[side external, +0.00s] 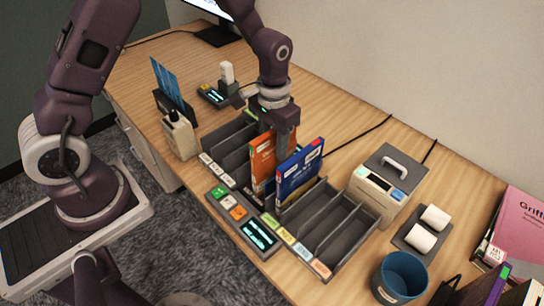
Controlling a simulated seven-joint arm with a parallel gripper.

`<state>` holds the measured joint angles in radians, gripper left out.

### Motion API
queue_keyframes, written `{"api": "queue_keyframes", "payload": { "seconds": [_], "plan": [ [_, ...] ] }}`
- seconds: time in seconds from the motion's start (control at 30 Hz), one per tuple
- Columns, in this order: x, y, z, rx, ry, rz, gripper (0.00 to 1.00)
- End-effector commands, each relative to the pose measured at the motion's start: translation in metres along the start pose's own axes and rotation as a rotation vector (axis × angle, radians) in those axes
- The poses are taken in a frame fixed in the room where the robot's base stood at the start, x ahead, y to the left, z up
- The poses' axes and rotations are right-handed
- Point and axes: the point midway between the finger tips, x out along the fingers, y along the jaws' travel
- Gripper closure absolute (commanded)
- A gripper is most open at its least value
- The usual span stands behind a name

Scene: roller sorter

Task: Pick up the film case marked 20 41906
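An orange case (262,160) and a blue case (299,171) stand upright side by side in the dark slotted sorter (347,238). Their print is too small to read, so I cannot tell which, if either, is marked 20 41906. My gripper (284,150) points down between the two cases, close to the top of both. Its fingertips are partly hidden, and I cannot tell whether it touches or holds a case.
Empty slots lie on both sides of the cases. A control panel with a lit display (257,233) is in front. A label printer-like box (388,184), white rolls (427,229) and a blue cup (400,275) stand right.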

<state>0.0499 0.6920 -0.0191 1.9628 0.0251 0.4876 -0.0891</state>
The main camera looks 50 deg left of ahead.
Motion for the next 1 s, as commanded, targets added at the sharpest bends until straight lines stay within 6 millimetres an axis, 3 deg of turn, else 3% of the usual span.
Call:
{"api": "queue_keyframes", "payload": {
  "seconds": [0.13, 0.33, 1.0],
  "plan": [
    [-0.0004, -0.0001, -0.0001, 0.0, 0.001, 0.0, 0.61],
    [-0.0007, 0.0, -0.0001, 0.0, 0.001, 0.0, 1.0],
    [-0.001, 0.0, -0.0001, 0.0, 0.001, 0.0, 1.0]
  ]
}}
